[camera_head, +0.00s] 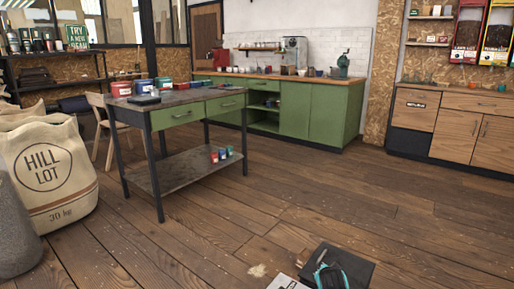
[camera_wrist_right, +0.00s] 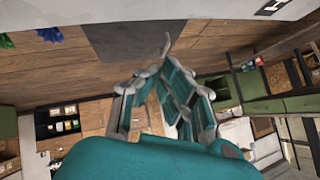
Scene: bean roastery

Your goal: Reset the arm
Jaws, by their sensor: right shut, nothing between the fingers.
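My right gripper (camera_head: 320,262) shows at the bottom of the head view, teal and dark, low over the front of my own body. In the right wrist view its jointed grey and teal fingers (camera_wrist_right: 166,48) point away from the camera, and the tips come together. Nothing is held between them. My left gripper is in neither view.
A work table (camera_head: 178,117) with green drawers carries several tins. A Hill Lot sack (camera_head: 48,172) stands at the left, and a green counter (camera_head: 309,109) runs along the back wall. Wooden cabinets (camera_head: 456,125) stand at the right. The middle floor is clear.

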